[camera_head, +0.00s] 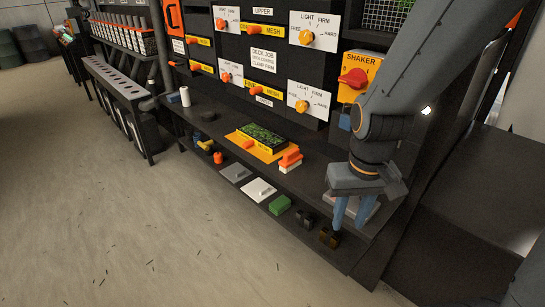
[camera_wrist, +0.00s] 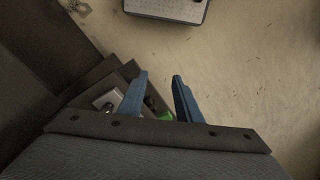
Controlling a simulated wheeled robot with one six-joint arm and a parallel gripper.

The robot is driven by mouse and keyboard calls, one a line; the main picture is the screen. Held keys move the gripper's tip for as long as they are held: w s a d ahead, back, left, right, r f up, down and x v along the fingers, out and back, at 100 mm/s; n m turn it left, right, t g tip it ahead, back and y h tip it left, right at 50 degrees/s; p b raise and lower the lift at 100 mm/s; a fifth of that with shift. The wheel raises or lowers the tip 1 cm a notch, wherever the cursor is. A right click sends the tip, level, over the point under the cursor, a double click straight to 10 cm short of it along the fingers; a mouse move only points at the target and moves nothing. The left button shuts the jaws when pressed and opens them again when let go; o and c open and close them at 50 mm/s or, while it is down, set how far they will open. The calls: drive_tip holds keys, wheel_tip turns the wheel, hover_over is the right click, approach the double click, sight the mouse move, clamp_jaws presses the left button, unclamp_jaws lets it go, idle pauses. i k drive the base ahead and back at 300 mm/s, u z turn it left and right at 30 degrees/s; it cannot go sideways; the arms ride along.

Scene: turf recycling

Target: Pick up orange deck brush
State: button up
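The orange deck brush (camera_head: 290,158), an orange block over a white lower part, sits on the dark bench at the right end of a yellow-orange tray (camera_head: 275,155). My gripper (camera_head: 348,226) is to the right of the brush and nearer the camera, pointing down over the right end of the bench. Its two blue fingers stand apart with nothing seen between their tips. In the wrist view my gripper (camera_wrist: 160,77) also shows a gap between the fingertips. I cannot make out the brush in the wrist view.
A lower shelf holds a grey pad (camera_head: 235,172), a white pad (camera_head: 259,190), a green block (camera_head: 279,205) and small dark items (camera_head: 305,218). A pale flat object (camera_head: 366,206) lies behind my fingers. The panel with knobs stands behind the bench. Open floor (camera_head: 150,230) lies to the left.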

sight(292, 158)
drive_tip(key=u, duration=0.1)
drive_tip(key=i, duration=1)
drive_tip(key=u, duration=0.05)
